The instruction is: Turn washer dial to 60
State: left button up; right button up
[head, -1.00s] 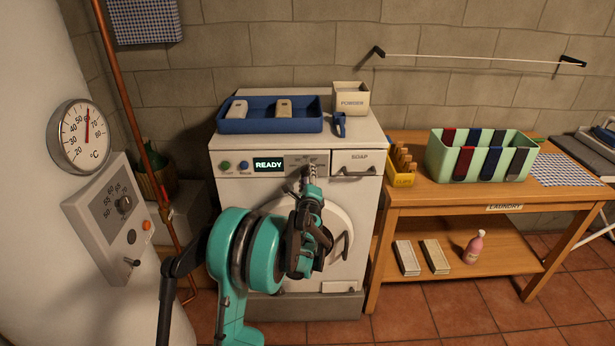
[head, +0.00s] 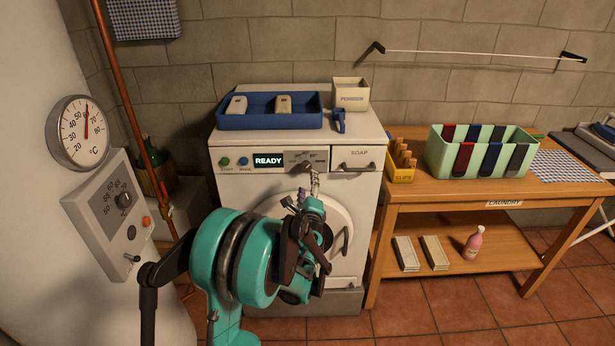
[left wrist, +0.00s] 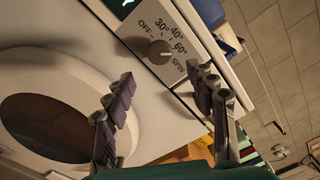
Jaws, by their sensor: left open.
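The washer (head: 232,190) stands against the wall, and its lit display (head: 268,160) reads READY. The dark round dial (head: 305,167) sits on the grey panel right of the display; the left wrist view also shows the dial (left wrist: 159,49), with OFF, 30, 40, 60 and SPIN printed around it. I cannot tell surely which mark it points to. My left gripper (head: 308,190) is open and empty, in front of the washer just below the dial. In the left wrist view the fingers of my left gripper (left wrist: 162,92) are spread wide, apart from the dial. My right gripper is out of view.
A blue tray (head: 270,122) and a powder box (head: 351,94) stand on the washer. The round door (head: 345,215) is below the panel. A wooden table (head: 420,190) stands to the right, and a control box (head: 108,215) is at the left.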

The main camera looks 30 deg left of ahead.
pick_arm(q)
jog(key=shift+v, duration=2.2)
jog(key=shift+s, duration=0.1)
